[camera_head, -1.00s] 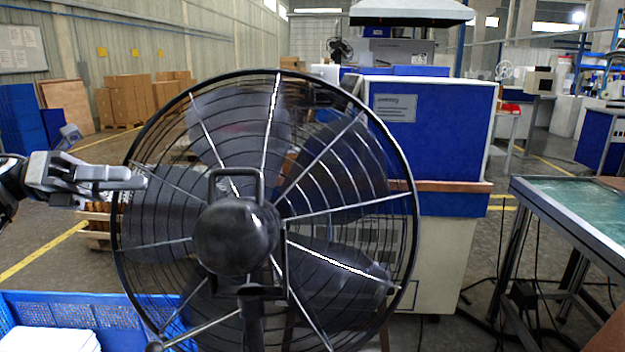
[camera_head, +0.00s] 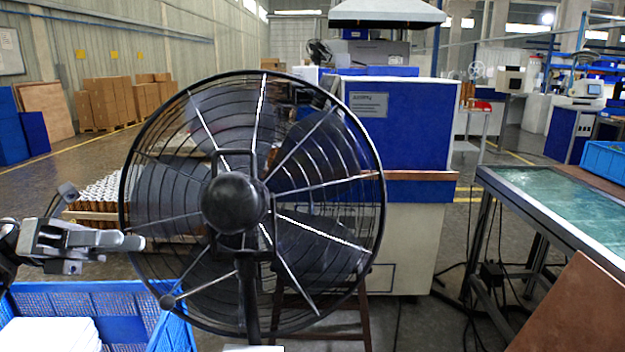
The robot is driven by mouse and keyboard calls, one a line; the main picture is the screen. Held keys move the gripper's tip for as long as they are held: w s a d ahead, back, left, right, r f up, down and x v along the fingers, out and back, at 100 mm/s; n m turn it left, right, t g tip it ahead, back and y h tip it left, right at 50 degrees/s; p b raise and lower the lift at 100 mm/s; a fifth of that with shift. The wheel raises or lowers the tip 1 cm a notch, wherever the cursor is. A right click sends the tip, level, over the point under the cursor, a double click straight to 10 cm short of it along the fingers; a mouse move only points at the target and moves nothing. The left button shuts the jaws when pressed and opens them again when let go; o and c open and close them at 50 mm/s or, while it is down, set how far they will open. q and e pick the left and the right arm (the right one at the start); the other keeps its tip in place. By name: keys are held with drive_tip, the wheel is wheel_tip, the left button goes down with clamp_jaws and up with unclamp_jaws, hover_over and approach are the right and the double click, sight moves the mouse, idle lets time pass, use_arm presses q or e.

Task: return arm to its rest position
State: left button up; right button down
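My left gripper (camera_head: 138,243) comes in from the left edge, above the blue crate. Its grey fingers point right, and their tips are near the left rim of the black fan. From this side view I cannot tell whether the fingers are apart or closed; no object shows in them. My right gripper is not in view. No filter cartridge can be made out for certain.
A large black caged fan (camera_head: 236,203) stands close in front. A blue crate (camera_head: 177,335) holding white items (camera_head: 50,336) is at lower left. A blue and white machine (camera_head: 418,130) stands behind. A green-topped table (camera_head: 575,205) and brown board (camera_head: 578,310) are at right.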

use_arm(q)
drive_tip(key=w+a+r+n+t+y, duration=0.2)
drive_tip(key=w+a+n+t+y, duration=0.35)
drive_tip(key=n+t, duration=0.7)
drive_tip(key=w+a+r+n+t+y, duration=0.3)
drive_tip(key=w+a+n+t, duration=0.4)
drive_tip(key=n+t, duration=0.5)
drive_tip(key=w+a+f+n+g+y, duration=0.4)
drive_tip(key=a+f+n+g+y, duration=0.6)
drive_tip(key=n+y, duration=0.8)
drive_tip(key=s+d+f+h, duration=0.45)
drive_tip(key=d+f, duration=0.45)
drive_tip(key=f, duration=0.3)
drive_tip(key=s+d+f+h, duration=0.3)
drive_tip(key=s+d+f, duration=0.2)
drive_tip(key=d+f, duration=0.5)
drive_tip(key=s+d+f+n+g+h, duration=0.1)
drive_tip(key=s+d+f, duration=0.3)
drive_tip(key=s+d, duration=0.4)
drive_tip(key=s+d+f+n+g+h, duration=0.1)
drive_tip(key=s+d+f, duration=0.3)
drive_tip(key=s, duration=1.2)
drive_tip(key=d+g+h, duration=0.1)
drive_tip(key=d, duration=0.3)
drive_tip(key=shift+d+f, duration=0.2)
